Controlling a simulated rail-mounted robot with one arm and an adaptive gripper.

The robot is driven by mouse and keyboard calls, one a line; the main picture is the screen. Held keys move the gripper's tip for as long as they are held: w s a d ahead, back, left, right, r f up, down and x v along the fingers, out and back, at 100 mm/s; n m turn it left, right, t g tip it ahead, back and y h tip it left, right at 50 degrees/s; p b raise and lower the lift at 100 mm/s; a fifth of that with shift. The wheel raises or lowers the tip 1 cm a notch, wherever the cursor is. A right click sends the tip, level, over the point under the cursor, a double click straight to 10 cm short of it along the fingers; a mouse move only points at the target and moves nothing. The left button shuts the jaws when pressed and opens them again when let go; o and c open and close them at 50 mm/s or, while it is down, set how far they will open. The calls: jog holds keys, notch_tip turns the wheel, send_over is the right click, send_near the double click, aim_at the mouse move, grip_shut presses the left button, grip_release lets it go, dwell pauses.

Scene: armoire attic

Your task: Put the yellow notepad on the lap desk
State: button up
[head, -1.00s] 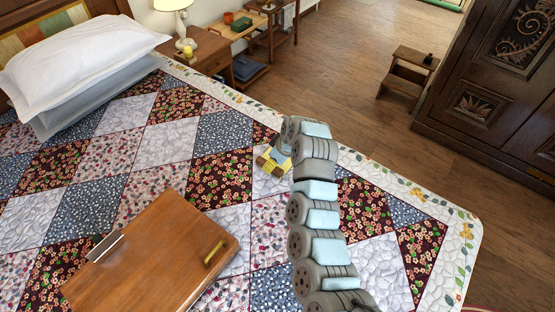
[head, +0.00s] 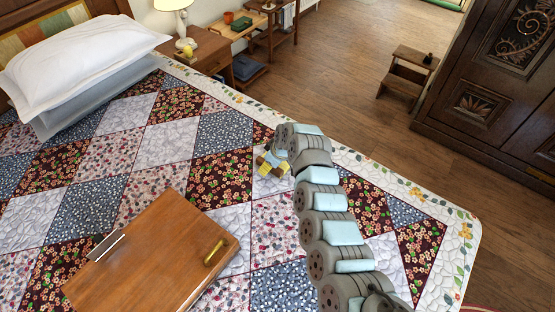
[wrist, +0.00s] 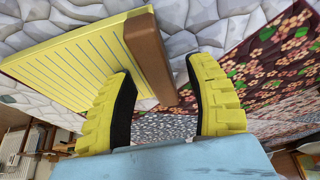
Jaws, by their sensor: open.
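The yellow notepad (wrist: 75,65), with blue ruled lines and a brown binding strip, lies on the quilt in the wrist view. My gripper (wrist: 160,75) is open, with yellow fingers and black pads. The binding strip shows between the fingers, and the left finger overlaps the page in the picture; I cannot tell whether they touch. In the head view my gripper (head: 272,164) is low over the bed and largely hides the notepad. The wooden lap desk (head: 140,250) lies flat on the quilt at lower left, with a brass-coloured piece near its right edge and a metal strip at its left.
The patchwork bed (head: 165,145) has open quilt between my gripper and the lap desk. White pillows (head: 80,60) lie at the upper left. A nightstand with a lamp (head: 178,18), a step stool (head: 407,75) and a carved armoire (head: 490,95) stand beyond the bed.

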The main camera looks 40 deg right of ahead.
jog(key=shift+f, duration=0.1)
dwell(0.4)
grip_shut()
